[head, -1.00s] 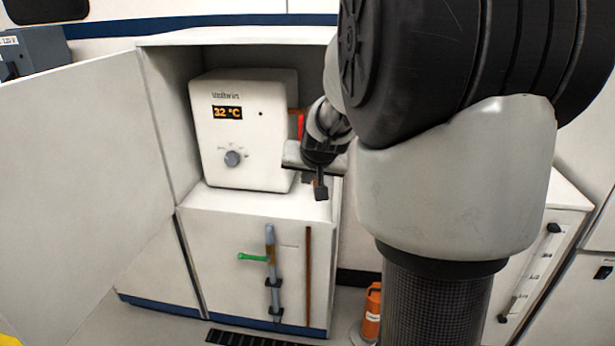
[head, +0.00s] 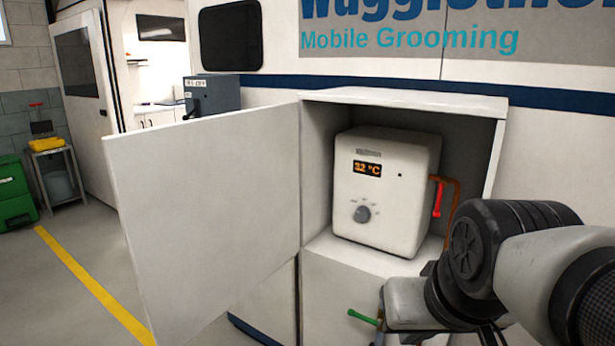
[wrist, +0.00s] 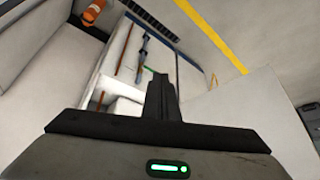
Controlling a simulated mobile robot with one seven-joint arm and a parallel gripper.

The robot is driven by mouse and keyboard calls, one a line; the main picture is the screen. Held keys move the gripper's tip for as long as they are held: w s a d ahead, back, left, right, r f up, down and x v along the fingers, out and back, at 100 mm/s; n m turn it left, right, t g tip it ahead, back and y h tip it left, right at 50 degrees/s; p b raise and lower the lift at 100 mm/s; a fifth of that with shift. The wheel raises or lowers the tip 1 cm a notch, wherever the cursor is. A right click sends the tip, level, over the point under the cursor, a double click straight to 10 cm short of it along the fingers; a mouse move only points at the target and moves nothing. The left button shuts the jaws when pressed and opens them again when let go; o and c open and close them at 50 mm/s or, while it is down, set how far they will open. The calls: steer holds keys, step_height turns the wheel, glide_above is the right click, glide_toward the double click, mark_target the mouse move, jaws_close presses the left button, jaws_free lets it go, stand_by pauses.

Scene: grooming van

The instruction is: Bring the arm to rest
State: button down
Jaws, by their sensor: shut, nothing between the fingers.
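My gripper (wrist: 160,96) shows in the wrist view with its dark fingers together and nothing between them. In the head view my arm reaches in from the lower right, in front of the cabinet's right side. The fingertips are not clearly visible there. In the wrist view the cabinet front with its pipe lies beyond the fingers, tilted in the picture. I cannot tell the exact gap.
A white heater (head: 385,190) reading 32 °C stands in the open cabinet (head: 405,97). Its door (head: 205,215) swings out left. A red-handled valve (head: 438,198) is beside the heater; a green lever (head: 362,317) is below. Open floor lies left around the yellow line (head: 95,285).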

step_height(320, 180, up, 25)
steer(key=s+p, duration=0.2)
steer(key=p, duration=2.3)
steer(key=shift+s+a, duration=0.2)
steer(key=shift+s, duration=0.15)
steer(key=shift+f, duration=0.15)
